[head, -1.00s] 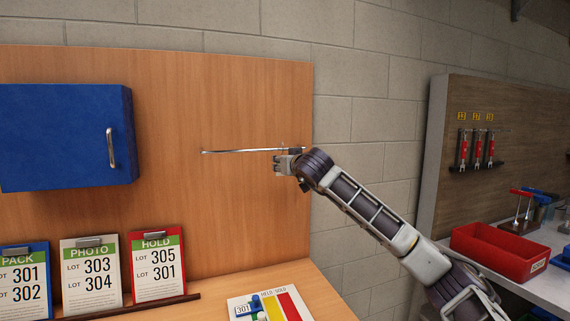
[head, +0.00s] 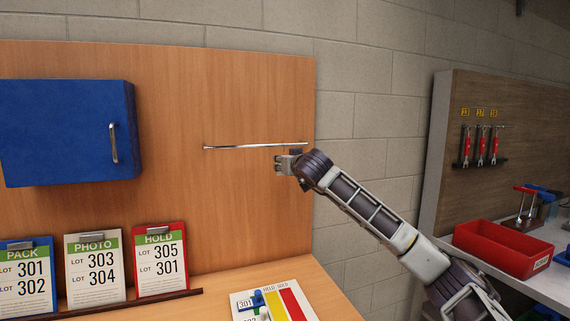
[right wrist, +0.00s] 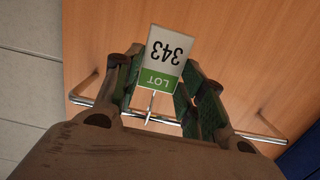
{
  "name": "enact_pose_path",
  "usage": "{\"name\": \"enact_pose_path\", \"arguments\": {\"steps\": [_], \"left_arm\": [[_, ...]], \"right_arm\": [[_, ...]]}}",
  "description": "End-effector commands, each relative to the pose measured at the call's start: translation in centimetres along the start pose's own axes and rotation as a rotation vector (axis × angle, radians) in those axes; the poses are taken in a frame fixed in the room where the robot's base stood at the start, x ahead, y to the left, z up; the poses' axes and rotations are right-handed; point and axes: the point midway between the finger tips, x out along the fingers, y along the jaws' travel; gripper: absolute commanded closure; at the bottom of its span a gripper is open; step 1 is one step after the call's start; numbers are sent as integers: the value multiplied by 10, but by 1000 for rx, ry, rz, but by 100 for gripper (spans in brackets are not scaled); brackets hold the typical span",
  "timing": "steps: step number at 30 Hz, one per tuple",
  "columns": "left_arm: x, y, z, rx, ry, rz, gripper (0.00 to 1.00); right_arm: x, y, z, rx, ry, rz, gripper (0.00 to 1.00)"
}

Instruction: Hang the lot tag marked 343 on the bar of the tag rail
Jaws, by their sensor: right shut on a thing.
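The lot tag marked 343 (right wrist: 161,60) shows upside down in the right wrist view, white with a green LOT band. A thin metal piece runs from its green end toward the rail bar (right wrist: 255,134); I cannot tell whether it is hooked on the bar. My right gripper (right wrist: 160,85) is shut on the tag. In the head view the right gripper (head: 279,165) is just below the right part of the tag rail's bar (head: 240,147), which stands out from a wooden panel. The tag is not discernible there. My left gripper is not in view.
A blue cabinet (head: 65,135) with a metal handle is left of the rail. Below stand PACK (head: 25,280), PHOTO (head: 94,270) and HOLD (head: 160,265) clipboards. A colour-striped board (head: 290,303) lies on the desk. A red bin (head: 503,248) is at right.

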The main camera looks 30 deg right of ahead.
Motion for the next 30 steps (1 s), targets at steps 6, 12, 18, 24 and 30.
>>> {"name": "enact_pose_path", "arguments": {"steps": [6, 12, 18, 24, 30], "left_arm": [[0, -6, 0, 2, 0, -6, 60], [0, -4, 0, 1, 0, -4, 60], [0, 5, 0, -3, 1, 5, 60], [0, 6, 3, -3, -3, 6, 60], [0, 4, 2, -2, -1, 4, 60]], "right_arm": [[0, 0, 0, 0, 0, 0, 58], [0, 0, 0, 0, 0, 0, 34], [0, 0, 0, 0, 0, 0, 34], [-1, 0, 0, 0, 0, 0, 34], [-9, 1, 0, 0, 0, 0, 34]]}}
